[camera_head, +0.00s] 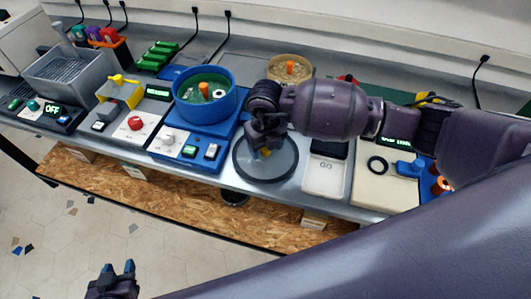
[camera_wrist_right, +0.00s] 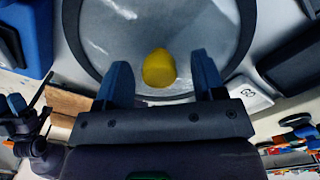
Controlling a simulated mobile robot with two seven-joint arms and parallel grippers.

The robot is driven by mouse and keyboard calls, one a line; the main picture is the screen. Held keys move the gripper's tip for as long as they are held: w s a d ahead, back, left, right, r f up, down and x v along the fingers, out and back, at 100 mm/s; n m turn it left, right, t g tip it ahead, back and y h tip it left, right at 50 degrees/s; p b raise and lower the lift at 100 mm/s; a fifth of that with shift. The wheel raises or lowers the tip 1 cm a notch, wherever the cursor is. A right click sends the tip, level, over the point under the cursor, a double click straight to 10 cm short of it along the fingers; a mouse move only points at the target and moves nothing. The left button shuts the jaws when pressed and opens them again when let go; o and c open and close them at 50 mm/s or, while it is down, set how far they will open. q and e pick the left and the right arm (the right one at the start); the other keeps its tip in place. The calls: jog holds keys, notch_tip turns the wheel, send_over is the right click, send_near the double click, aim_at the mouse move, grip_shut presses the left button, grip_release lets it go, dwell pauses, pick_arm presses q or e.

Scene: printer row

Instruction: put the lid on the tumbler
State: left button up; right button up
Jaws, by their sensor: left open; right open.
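The lid (camera_head: 283,170) is a round, dark-rimmed, grey disc lying on the bench, with a yellow knob (camera_wrist_right: 158,68) at its middle. The tumbler (camera_head: 232,106) is a blue round bowl with a green inside and an orange post, on a blue base left of the lid. My right gripper (camera_head: 264,145) is over the lid. In the right wrist view its fingers (camera_wrist_right: 163,78) are open on either side of the knob, with gaps showing. My left gripper (camera_head: 118,268) is open and empty at the bottom left, away from the bench.
A white tray marked GO (camera_head: 325,181) stands just right of the lid. A round tan bowl (camera_head: 290,67) is behind my right gripper. White control boxes and a grey basket (camera_head: 70,75) fill the bench to the left. Floor in front is open.

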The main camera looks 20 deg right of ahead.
jog(key=shift+f, duration=0.2)
jog(key=c, duration=1.2)
jog(key=shift+o, duration=0.2)
jog(key=shift+r, duration=0.1)
